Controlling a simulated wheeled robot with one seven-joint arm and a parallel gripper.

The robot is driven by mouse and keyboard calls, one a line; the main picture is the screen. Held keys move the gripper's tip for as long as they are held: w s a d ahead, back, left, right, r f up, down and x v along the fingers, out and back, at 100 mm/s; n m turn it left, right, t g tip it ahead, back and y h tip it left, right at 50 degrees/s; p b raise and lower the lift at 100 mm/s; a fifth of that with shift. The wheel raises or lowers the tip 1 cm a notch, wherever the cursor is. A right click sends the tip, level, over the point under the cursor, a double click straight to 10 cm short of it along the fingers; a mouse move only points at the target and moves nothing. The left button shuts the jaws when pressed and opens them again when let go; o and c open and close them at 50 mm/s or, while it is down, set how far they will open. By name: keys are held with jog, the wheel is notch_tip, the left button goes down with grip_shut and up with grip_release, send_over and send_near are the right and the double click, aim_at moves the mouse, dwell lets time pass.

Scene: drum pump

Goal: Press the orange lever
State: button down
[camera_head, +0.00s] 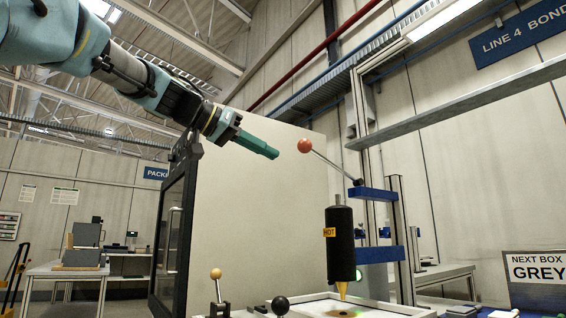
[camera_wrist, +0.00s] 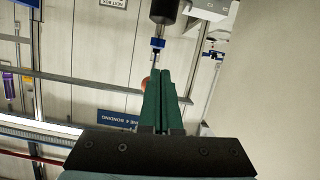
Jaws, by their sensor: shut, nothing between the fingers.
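The orange lever (camera_head: 305,145) is a metal rod with an orange ball at its upper left end, slanting down right to a blue bracket (camera_head: 376,194) on a post. My gripper (camera_head: 274,153) is shut and empty, its teal fingers pointing right and slightly down. In the head view its tips are just left of the ball, with a gap between them. In the wrist view the shut fingers (camera_wrist: 166,72) hide much of the orange ball (camera_wrist: 146,82). A black cylinder (camera_head: 341,250) with a yellow HOT label hangs below the lever, nozzle down.
A light tray (camera_head: 395,308) lies under the nozzle. Two other levers, one with a tan ball (camera_head: 216,273) and one with a black ball (camera_head: 280,304), stand in front. A dark-framed panel (camera_head: 176,240) stands left. A GREY sign (camera_head: 536,267) is at right.

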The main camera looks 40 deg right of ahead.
jog(key=shift+v, duration=1.65)
